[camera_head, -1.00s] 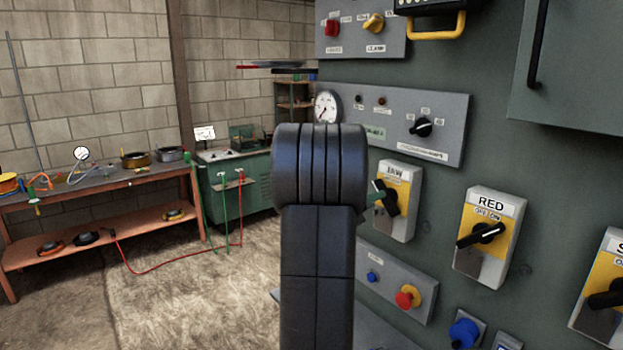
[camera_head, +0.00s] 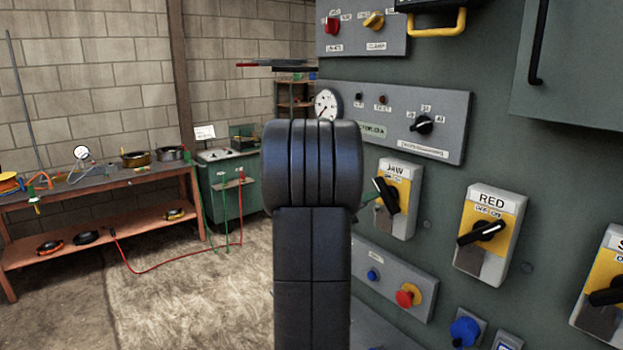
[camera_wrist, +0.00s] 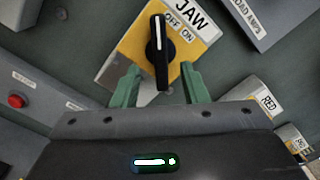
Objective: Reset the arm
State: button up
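My arm rises in the middle of the head view and hides most of my gripper. One green finger of my gripper (camera_head: 368,199) shows just left of the JAW switch (camera_head: 400,170). In the wrist view my gripper (camera_wrist: 159,75) is open, its two green fingers apart and empty. The black JAW knob (camera_wrist: 160,52) on its yellow and grey plate stands beyond the fingertips, in line with the gap. In the head view the JAW knob (camera_head: 387,195) is tilted, its upper end to the left.
The RED switch (camera_head: 490,235) is right of JAW. A red and yellow button (camera_head: 408,295) sits below, and a grey panel with a dial (camera_head: 423,124) above. A workbench (camera_head: 100,190) and green cabinet (camera_head: 232,190) stand at the left. Open floor lies left of my arm.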

aim_at(383, 195)
jog(key=p+x, duration=0.1)
jog(key=x, duration=0.5)
jog(key=shift+w+d, duration=0.2)
jog(key=shift+d, duration=0.1)
jog(key=m+b, duration=0.1)
jog(key=m, duration=0.2)
jog(key=shift+s+a, duration=0.1)
jog(key=shift+s, duration=0.05)
jog(key=shift+m+b, duration=0.5)
jog(key=shift+m, duration=0.4)
jog(key=shift+r+m+b, duration=0.1)
jog(key=shift+m+b, duration=0.2)
jog(key=shift+m, duration=0.9)
jog(key=shift+s, duration=0.1)
